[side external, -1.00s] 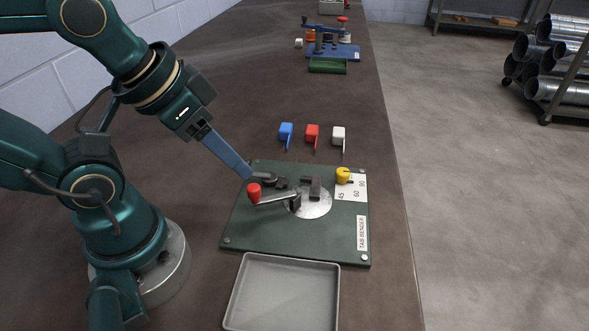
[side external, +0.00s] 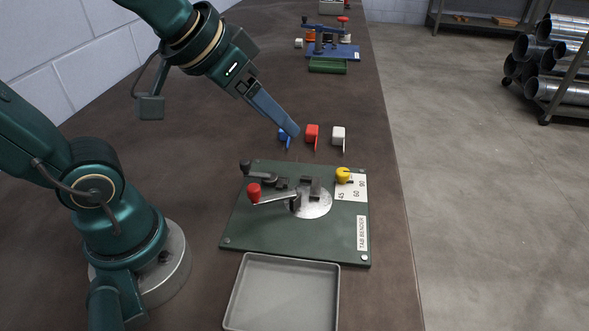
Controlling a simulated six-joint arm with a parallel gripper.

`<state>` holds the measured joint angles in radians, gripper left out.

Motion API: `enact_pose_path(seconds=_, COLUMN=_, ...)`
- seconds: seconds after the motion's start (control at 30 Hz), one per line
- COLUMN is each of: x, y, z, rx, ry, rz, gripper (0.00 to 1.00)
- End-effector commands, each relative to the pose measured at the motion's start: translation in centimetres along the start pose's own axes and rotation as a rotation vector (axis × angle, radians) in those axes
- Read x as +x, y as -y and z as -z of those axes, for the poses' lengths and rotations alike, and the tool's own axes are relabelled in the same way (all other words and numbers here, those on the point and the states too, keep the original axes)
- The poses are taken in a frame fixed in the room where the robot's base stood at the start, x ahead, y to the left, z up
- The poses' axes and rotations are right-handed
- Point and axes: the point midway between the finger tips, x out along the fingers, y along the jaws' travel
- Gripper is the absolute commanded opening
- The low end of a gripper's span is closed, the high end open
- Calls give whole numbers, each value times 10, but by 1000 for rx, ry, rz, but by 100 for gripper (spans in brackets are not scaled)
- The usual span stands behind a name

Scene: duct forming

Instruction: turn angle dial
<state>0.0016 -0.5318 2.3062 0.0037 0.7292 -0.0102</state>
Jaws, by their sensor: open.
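The yellow angle dial (side external: 343,174) sits at the upper right of the green tab bender plate (side external: 275,232). Beside it is a white label (side external: 351,190) with 45, 60 and 90. The dial's exact pointing is too small to tell. My gripper (side external: 292,130) is in the air above and left of the dial, apart from it. It hides part of the blue tab piece (side external: 284,139) behind it. The gap between the fingers does not show from this side, and nothing is seen held in them.
A red-knobbed lever (side external: 254,191) and a dark-knobbed lever (side external: 246,167) stand on the plate's left half. Red (side external: 312,132) and white (side external: 338,134) tab pieces stand behind the plate. An empty grey tray (side external: 283,292) lies in front.

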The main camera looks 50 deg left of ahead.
Motion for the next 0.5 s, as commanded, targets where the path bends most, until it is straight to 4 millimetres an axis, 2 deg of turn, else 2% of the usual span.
enact_pose_path(seconds=0.1, x=23, y=-1, z=28, rx=0, ry=8, rz=0, gripper=67)
enact_pose_path(seconds=0.23, x=54, y=-1, z=51, rx=1, ry=26, rz=-1, gripper=67)
enact_pose_path(seconds=0.4, x=104, y=-3, z=64, rx=2, ry=76, rz=-1, gripper=67)
enact_pose_path(seconds=0.5, x=132, y=-3, z=61, rx=4, ry=120, rz=-1, gripper=67)
